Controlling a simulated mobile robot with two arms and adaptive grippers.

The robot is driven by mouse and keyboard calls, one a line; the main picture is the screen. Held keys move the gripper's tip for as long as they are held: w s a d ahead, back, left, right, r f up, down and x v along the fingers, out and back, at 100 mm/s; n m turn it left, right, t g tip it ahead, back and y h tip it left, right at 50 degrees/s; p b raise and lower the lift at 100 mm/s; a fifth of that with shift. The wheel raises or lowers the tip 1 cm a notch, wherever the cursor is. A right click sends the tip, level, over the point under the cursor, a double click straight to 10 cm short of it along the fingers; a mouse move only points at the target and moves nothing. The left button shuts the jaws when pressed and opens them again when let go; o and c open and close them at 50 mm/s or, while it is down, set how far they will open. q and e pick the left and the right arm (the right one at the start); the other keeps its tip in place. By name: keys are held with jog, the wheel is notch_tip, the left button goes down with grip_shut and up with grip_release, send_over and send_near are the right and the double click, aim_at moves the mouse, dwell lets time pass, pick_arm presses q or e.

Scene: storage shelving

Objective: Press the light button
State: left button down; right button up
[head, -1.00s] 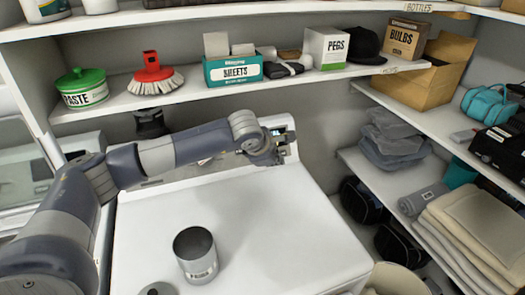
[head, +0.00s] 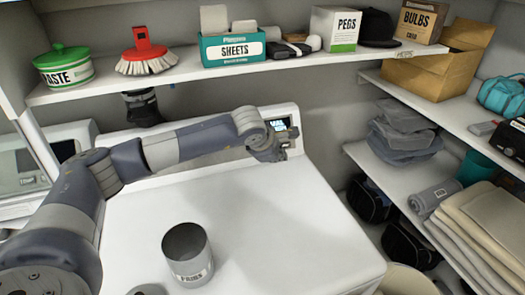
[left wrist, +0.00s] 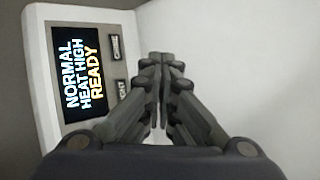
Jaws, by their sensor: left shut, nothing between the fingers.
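The control panel shows in the left wrist view (left wrist: 43,70) at left, with a lit display (left wrist: 84,72) reading NORMAL HEAT HIGH READY. In the head view my left gripper (head: 276,153) is in front of the panel's lower part. My right gripper is not in view.
The panel stands at the back of a white machine (head: 250,215). A grey can (head: 187,258) stands on its top. A shelf (head: 180,77) above holds a green-lidded tub (head: 63,66), a brush (head: 146,55) and a box of sheets (head: 232,48). Shelves with folded cloths (head: 490,225) are at right.

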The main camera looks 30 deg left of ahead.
pick_arm(q)
jog(key=w+a+f, duration=0.2)
jog(key=w+a, duration=0.1)
jog(key=w+a+f+b, duration=0.1)
jog(key=a, duration=0.1)
jog(key=shift+w+f, duration=0.25)
jog(key=shift+w+a+f+b, duration=0.15)
jog(key=shift+w+a+b, duration=0.2)
jog(key=shift+w+a, duration=0.1)
dwell(1.0)
jog(key=shift+w+a+f+b, duration=0.1)
jog(key=shift+a+f+b, duration=0.1)
jog(key=shift+b, duration=0.15)
jog(key=shift+w+a, duration=0.1)
jog(key=shift+w+a+f+b, duration=0.1)
jog(key=shift+w+a+b, duration=0.2)
jog(key=shift+b, duration=0.15)
dwell(0.7)
jog(key=shift+s, duration=0.15)
jog(key=shift+s+d+r, duration=0.3)
jog(key=shift+s+d, duration=0.15)
jog(key=shift+d, duration=0.05)
